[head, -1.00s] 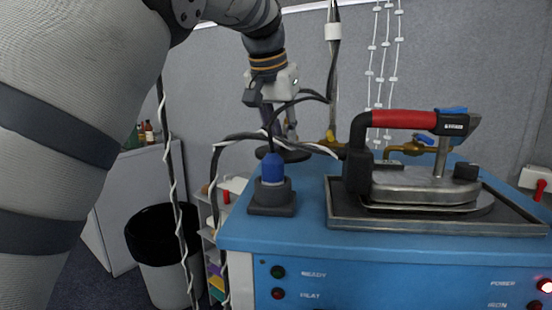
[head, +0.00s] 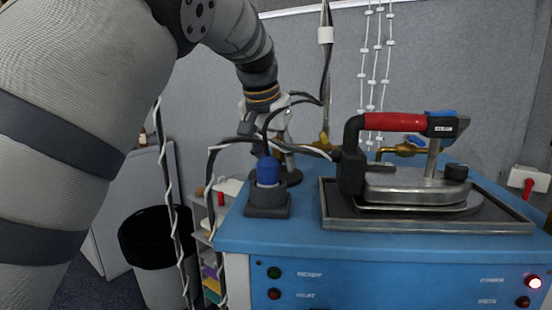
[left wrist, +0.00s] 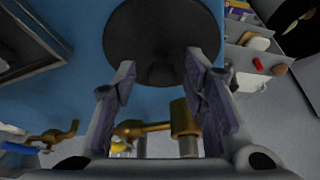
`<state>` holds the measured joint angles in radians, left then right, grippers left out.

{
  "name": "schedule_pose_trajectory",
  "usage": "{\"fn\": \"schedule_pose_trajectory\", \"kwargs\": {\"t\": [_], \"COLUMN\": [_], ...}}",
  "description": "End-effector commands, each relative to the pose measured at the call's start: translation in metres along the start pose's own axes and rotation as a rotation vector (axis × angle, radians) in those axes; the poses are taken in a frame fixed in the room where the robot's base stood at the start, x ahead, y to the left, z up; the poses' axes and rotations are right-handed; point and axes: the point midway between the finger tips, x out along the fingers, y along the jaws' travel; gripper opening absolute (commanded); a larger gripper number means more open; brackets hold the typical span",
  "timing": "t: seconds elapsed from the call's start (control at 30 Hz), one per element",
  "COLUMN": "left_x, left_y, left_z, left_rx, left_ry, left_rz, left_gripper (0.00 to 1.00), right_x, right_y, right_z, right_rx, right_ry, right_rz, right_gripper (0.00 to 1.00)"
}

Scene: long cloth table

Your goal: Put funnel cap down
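A dark round disc with a central knob, apparently the funnel cap (left wrist: 160,25), lies over the blue machine top (left wrist: 78,20) in the left wrist view. In the head view my left gripper (head: 262,130) is low above the machine's back left, partly hidden by cables. My right gripper is in neither view.
A blue plug (head: 268,170) on a dark base stands at the machine's front left. An iron with a red handle (head: 393,122) rests on a metal tray (head: 345,223). Brass valves (head: 403,149) stand behind it. Black cables arch near my gripper. A bin (head: 160,240) stands left.

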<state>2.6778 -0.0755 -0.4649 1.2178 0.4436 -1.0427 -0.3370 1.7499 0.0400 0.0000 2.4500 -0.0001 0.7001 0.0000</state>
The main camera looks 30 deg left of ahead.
Motion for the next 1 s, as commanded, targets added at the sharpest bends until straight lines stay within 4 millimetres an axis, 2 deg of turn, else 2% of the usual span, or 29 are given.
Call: {"fn": "schedule_pose_trajectory", "kwargs": {"t": [0.13, 0.3, 0.4, 0.5, 0.67, 1.0], "left_x": [-0.026, -0.075, -0.098, -0.113, -0.121, -0.121], "left_y": [0.0, 0.0, 0.0, 0.0, 0.0, 0.0], "left_z": [-0.002, -0.002, -0.001, -0.001, -0.001, 0.0], "left_rx": [0.002, 0.001, 0.0, 0.002, 0.001, 0.0], "left_ry": [0.007, 0.007, 0.006, 0.004, 0.001, 0.001], "left_rz": [0.0, 0.001, 0.0, 0.001, 0.0, 0.0], "left_gripper": [0.4, 0.4, 0.4, 0.4, 0.4, 0.4], "right_x": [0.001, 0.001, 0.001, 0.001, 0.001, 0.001], "right_y": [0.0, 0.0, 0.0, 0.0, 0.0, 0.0], "right_z": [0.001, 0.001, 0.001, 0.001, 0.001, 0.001], "right_rx": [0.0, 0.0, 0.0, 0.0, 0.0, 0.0], "right_ry": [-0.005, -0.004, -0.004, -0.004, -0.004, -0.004], "right_rz": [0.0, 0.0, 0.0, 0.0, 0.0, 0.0], "right_gripper": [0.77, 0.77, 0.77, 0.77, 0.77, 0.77]}}
